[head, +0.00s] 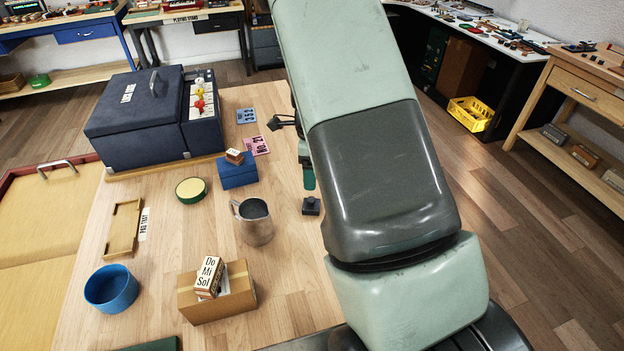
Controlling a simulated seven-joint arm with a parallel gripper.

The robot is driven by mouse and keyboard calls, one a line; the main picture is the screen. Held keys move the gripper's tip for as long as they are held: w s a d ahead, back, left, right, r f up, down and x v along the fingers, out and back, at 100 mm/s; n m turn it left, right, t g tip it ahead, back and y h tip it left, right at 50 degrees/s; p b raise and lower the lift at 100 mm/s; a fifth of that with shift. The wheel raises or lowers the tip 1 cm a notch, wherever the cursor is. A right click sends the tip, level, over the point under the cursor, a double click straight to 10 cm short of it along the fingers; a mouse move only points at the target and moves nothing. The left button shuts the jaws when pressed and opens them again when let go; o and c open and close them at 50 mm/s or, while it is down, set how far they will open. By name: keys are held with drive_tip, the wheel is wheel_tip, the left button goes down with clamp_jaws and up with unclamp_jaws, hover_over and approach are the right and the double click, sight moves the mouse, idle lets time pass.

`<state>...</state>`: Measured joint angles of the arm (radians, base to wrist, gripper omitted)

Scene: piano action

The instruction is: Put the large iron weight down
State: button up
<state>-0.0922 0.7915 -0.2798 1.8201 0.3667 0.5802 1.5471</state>
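A small dark block with a knob on top (311,206) shows on or just above the wooden table, right of the metal jug. It looks like an iron weight, but I cannot tell whether it is the large one. My arm covers the right of the table and hides most of my gripper. A narrow green and dark part of my gripper (306,172) shows at the arm's left edge, just above the dark block in the picture. Its fingertips are not clear, so I cannot tell whether it is open, shut or touching the block.
A metal jug (255,222), blue box (238,173), round green-rimmed tin (191,190), and cardboard box (218,296) stand on the table (185,240). A wooden tray (124,229) and blue bowl (111,289) lie left. A dark piano-key case (140,118) stands behind.

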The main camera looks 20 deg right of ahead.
drive_tip(key=s+a+r+n+t, duration=0.1)
drive_tip(key=s+a+r+n, duration=0.2)
drive_tip(key=r, duration=0.5)
drive_tip(key=s+r+n+t+y, duration=0.1)
drive_tip(key=s+r+n, duration=0.25)
drive_tip(key=r, duration=0.35)
drive_tip(key=s+a+r+n+t, duration=0.1)
drive_tip(key=s+a+r+n, duration=0.2)
drive_tip(key=r, duration=0.5)
drive_tip(key=s+r+n+t, duration=0.1)
drive_tip(key=s+r+n, duration=0.3)
drive_tip(key=s+n, duration=0.3)
drive_tip(key=s+r+n+t+h, duration=0.1)
drive_tip(key=s+r+n, duration=0.3)
drive_tip(key=s, duration=0.7)
drive_tip(key=n, duration=0.2)
drive_tip(key=shift+s+r+n+t, duration=0.2)
drive_tip(key=shift+r+n+t, duration=0.1)
drive_tip(key=shift+r+n, duration=0.05)
